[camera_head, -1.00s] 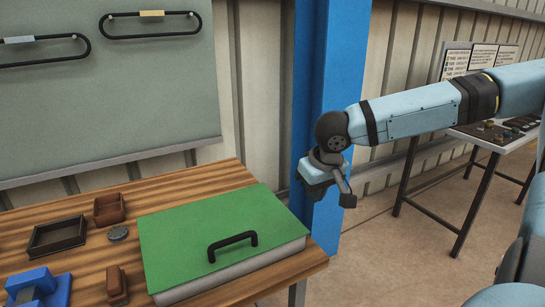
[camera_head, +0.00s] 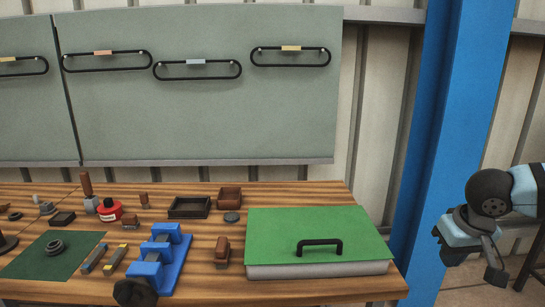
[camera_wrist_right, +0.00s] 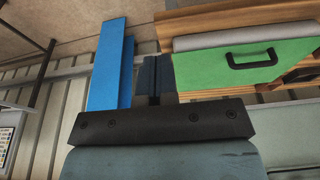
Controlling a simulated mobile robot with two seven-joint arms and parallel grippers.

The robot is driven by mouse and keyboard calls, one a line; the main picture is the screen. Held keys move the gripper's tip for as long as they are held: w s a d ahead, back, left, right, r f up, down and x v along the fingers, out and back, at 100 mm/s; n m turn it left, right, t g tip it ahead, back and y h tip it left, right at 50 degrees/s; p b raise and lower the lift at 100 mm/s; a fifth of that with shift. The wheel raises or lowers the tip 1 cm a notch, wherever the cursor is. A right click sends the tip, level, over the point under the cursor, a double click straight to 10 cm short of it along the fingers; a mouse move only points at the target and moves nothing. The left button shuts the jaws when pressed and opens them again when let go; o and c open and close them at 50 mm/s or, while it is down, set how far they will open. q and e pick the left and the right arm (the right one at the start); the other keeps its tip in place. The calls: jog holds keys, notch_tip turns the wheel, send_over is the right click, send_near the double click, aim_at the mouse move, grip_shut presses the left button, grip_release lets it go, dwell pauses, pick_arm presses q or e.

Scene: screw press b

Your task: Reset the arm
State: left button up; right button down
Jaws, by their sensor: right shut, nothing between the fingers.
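My right arm comes in from the right edge of the head view, and its gripper (camera_head: 488,262) hangs in the air to the right of the blue post, clear of the workbench. In the right wrist view the two dark fingers (camera_wrist_right: 158,78) lie side by side, shut with nothing between them. My left gripper is not in view.
The wooden workbench (camera_head: 330,288) carries a green-topped box with a black handle (camera_head: 320,225), a blue vise (camera_head: 160,260), small trays (camera_head: 189,207) and a green mat (camera_head: 30,265). A blue post (camera_head: 440,150) stands between the bench and my right arm.

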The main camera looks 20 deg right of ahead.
jog(key=s+a+f+n+t+y, duration=0.1)
jog(key=a+f+n+t+y, duration=0.15)
jog(key=f, duration=0.95)
jog(key=s+a+f+n+t+y, duration=0.15)
jog(key=a+f, duration=0.25)
jog(key=f, duration=0.8)
jog(key=s+a+f+t, duration=0.2)
jog(key=s+a+f, duration=0.3)
jog(key=a+f, duration=0.4)
jog(key=s+a+f+n+t, duration=0.1)
jog(key=s+a+f+t, duration=0.15)
jog(key=a, duration=0.95)
pick_arm(q)
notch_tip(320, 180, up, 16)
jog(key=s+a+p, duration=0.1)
jog(key=p, duration=1.9)
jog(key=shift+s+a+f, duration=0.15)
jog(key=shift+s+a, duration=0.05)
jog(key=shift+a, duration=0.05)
pick_arm(e)
notch_tip(320, 180, up, 17)
jog(key=s, duration=0.1)
jog(key=shift+s+d+f+n, duration=0.2)
jog(key=shift+s+d+n, duration=0.1)
jog(key=shift+d+n, duration=0.1)
